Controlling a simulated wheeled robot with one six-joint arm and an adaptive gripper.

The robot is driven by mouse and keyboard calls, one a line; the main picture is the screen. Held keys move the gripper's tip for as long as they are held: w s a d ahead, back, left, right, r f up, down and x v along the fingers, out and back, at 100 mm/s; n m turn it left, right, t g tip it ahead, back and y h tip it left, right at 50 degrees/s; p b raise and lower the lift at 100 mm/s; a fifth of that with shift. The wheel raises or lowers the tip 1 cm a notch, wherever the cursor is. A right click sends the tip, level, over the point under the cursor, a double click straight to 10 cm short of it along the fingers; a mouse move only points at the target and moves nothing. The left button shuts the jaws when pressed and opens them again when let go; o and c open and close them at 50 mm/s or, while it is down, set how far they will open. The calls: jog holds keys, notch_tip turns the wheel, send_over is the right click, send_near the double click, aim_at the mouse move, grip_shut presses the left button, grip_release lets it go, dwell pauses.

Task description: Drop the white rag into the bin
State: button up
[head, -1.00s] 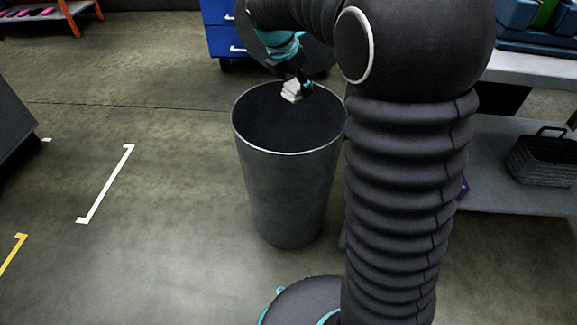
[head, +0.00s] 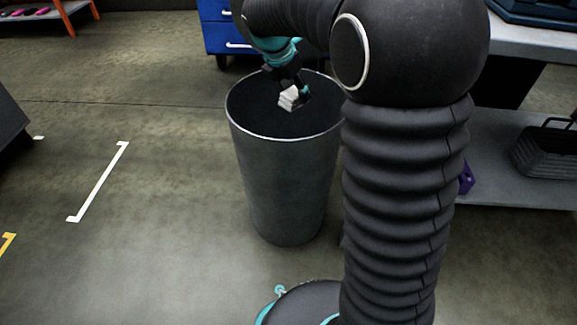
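The white rag (head: 288,98) is a small pale bundle between the fingers of my gripper (head: 292,92). My gripper points down over the mouth of the bin and looks shut on the rag. The bin (head: 283,185) is a tall dark grey round container, open at the top, standing upright on the floor. The rag shows against the dark inside of the bin; its exact height relative to the rim is hard to tell. My arm hides part of the bin's right rim.
A blue drawer cabinet (head: 222,34) stands behind the bin. A grey shelf (head: 500,190) with a dark basket (head: 548,150) and a purple item (head: 466,178) is at the right. The floor left of the bin is clear, with a white marking (head: 98,182).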

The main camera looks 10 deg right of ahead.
jog(key=shift+o, duration=0.9)
jog(key=shift+r, duration=0.1)
jog(key=v, duration=1.2)
jog(key=shift+d, duration=0.1)
